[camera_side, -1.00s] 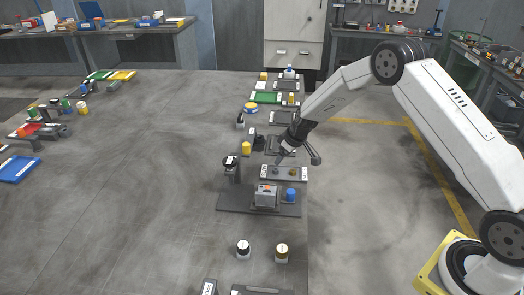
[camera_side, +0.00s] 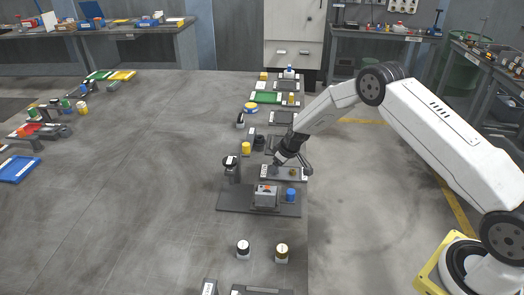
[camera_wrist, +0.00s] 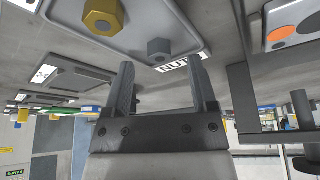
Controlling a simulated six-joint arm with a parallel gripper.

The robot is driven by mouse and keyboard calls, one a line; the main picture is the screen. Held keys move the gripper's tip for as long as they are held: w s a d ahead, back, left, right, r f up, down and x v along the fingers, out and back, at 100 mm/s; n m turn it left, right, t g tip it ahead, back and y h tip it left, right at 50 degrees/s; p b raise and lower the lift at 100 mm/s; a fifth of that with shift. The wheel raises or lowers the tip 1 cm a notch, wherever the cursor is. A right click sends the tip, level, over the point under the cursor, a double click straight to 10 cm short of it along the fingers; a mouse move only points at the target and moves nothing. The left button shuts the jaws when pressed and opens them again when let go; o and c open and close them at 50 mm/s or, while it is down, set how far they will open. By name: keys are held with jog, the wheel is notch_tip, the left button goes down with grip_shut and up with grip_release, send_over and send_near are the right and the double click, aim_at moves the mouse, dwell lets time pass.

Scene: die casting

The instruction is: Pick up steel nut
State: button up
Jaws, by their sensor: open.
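The steel nut (camera_wrist: 160,48) is a grey hexagonal piece on a grey tray (camera_wrist: 197,30) with a label reading NUTS. A larger brass-coloured nut (camera_wrist: 103,17) sits beside it on the same tray. My gripper (camera_wrist: 162,68) is open, its two dark fingers pointing toward the steel nut with nothing between them. The nut appears just beyond the fingertips, roughly in line with the gap. In the side view my gripper (camera_side: 276,166) is low over the left part of the tray (camera_side: 283,179) and hides the steel nut; the brass nut (camera_side: 292,174) shows to its right.
In front of the tray is a dark fixture plate (camera_side: 235,205) with a grey block (camera_side: 265,195) and a blue cylinder (camera_side: 291,194). A yellow cylinder (camera_side: 246,148) stands left of the gripper. The table's middle is clear.

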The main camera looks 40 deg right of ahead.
jog(key=shift+w+f, duration=0.25)
jog(key=shift+f, duration=0.4)
jog(key=shift+c, duration=0.2)
grip_shut()
